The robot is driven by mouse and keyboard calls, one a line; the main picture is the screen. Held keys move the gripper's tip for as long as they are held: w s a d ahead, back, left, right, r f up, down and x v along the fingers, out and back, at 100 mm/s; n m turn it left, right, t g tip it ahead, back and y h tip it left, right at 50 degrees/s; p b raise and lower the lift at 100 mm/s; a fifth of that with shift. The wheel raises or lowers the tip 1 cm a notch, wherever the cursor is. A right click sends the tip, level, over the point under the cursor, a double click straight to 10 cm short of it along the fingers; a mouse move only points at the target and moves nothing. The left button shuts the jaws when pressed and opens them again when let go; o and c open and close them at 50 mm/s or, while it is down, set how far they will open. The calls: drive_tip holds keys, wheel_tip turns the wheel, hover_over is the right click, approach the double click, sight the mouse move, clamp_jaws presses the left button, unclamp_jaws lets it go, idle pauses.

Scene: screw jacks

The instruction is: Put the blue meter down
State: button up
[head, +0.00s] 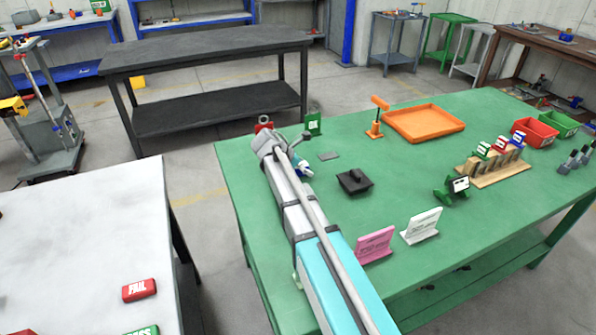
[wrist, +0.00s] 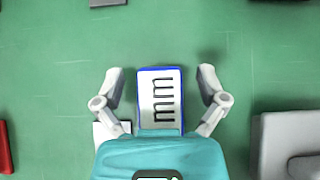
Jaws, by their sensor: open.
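The blue meter (wrist: 160,98) shows in the wrist view as a block with blue edges and a white face marked "mm". It is over the green table (wrist: 55,60), and I cannot tell for sure whether it touches the top. My gripper (wrist: 160,85) is open, with one finger on each side of the meter and a visible gap at both sides. The teal palm hides the meter's near end. In the head view my arm mostly hides this spot; a small blue and white patch shows beside it.
Clear surface surrounds the black block.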

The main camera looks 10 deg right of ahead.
clamp_jaws()
idle(0.3)
drive_tip(key=shift+r, duration=0.1)
wheel_tip(320, 180, up, 2)
drive_tip(key=p, duration=0.2)
drive_tip(key=shift+r+p, duration=0.25)
drive_tip(key=shift+p, duration=0.1)
drive_tip(key=s+a+r+p, duration=0.2)
drive_tip(key=s+r+p, duration=0.8)
drive_tip(key=s, duration=0.3)
drive_tip(key=shift+s+a+r, duration=0.15)
drive_tip(key=shift+s+a, duration=0.15)
drive_tip(key=shift+s, duration=0.1)
